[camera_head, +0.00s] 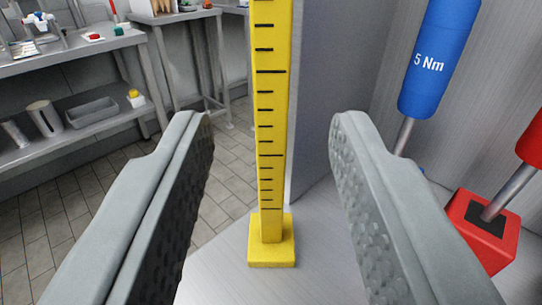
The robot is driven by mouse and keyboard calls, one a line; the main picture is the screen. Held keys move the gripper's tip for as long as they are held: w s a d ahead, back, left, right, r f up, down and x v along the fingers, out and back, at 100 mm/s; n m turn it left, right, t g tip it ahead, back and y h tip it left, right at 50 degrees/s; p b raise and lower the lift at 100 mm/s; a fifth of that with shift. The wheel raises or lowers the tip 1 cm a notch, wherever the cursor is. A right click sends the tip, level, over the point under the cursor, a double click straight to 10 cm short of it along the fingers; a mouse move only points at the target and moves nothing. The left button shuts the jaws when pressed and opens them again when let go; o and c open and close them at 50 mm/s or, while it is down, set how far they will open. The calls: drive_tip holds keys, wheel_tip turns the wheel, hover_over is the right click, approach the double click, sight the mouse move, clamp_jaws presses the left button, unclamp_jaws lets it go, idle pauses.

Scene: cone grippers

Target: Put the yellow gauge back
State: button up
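The yellow gauge (270,120) is a tall upright bar with black tick marks on a square yellow foot. It stands on a grey metal surface (315,240), and its top runs out of view. My gripper (271,122) is open, with one grey finger on each side of the gauge in the picture. Clear gaps show between the gauge and both fingers, so neither touches it.
To the right stand a blue tool marked 5 Nm (436,60) and a red tool in a red block (486,230). A grey panel (330,90) rises behind the gauge. A metal bench (75,50) with several items stands at left beyond the tiled floor (60,205).

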drive_tip(key=s, duration=0.6)
drive_tip(key=shift+s, duration=0.4)
drive_tip(key=s+r, duration=0.3)
drive_tip(key=s, duration=0.7)
drive_tip(key=s+r, duration=0.2)
drive_tip(key=s, duration=0.9)
drive_tip(key=s+r, duration=0.3)
drive_tip(key=s, duration=0.7)
drive_tip(key=shift+s+a+r+g, duration=0.3)
drive_tip(key=shift+s+a+r, duration=0.05)
drive_tip(key=shift+s, duration=0.05)
